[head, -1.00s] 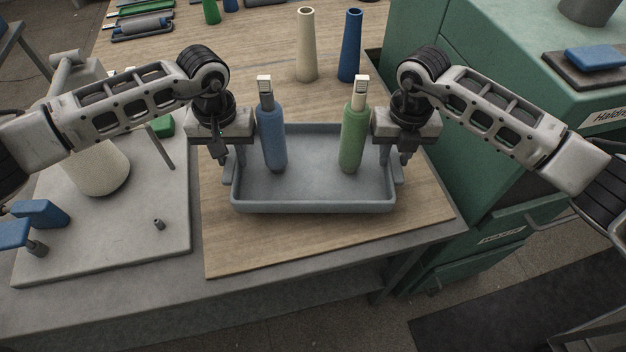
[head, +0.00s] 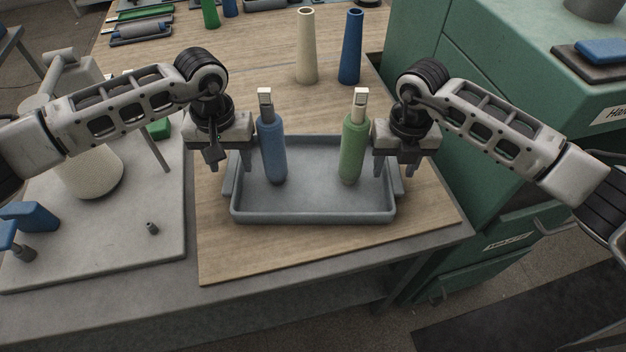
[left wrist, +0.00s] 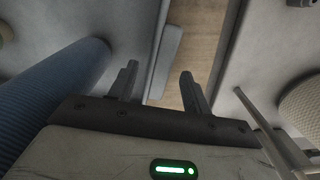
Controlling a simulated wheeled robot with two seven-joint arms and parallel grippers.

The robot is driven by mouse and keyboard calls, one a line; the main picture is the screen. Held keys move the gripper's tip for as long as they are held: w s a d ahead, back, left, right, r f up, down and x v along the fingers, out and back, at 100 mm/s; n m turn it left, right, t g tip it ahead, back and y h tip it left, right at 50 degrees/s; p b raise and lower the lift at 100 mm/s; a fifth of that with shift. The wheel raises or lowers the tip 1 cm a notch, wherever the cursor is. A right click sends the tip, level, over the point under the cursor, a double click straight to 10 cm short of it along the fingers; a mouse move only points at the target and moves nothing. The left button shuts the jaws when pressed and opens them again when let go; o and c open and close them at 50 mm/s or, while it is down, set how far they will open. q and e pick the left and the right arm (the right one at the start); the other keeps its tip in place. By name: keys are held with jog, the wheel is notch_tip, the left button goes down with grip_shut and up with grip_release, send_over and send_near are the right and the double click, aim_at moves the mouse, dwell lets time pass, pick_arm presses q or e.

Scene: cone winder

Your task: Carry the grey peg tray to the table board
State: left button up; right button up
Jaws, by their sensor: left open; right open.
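The grey peg tray (head: 312,216) rests on the wooden table board (head: 240,250), near its front edge. A blue bobbin (head: 273,150) and a green bobbin (head: 352,150), both with pale tops, stand upright in it near its left and right ends. My left gripper (head: 229,161) is open at the tray's left end, and my right gripper (head: 394,162) is at its right end, also open. In the left wrist view my left fingers (left wrist: 157,88) are apart with nothing clamped between them. The tray's handle (left wrist: 166,58) and bare wood show beyond them.
A cream cone (head: 307,50) and a blue cone (head: 350,50) stand behind the tray. A green cabinet (head: 480,70) is close on the right. A grey plate (head: 100,240) with blue parts lies at left. The board in front of the tray is clear.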

jog(key=shift+r, duration=0.25)
pick_arm(q)
notch_tip(320, 180, up, 10)
jog(key=shift+r, duration=0.15)
pick_arm(e)
notch_tip(320, 180, up, 12)
jog(key=shift+f, duration=0.2)
dwell(0.4)
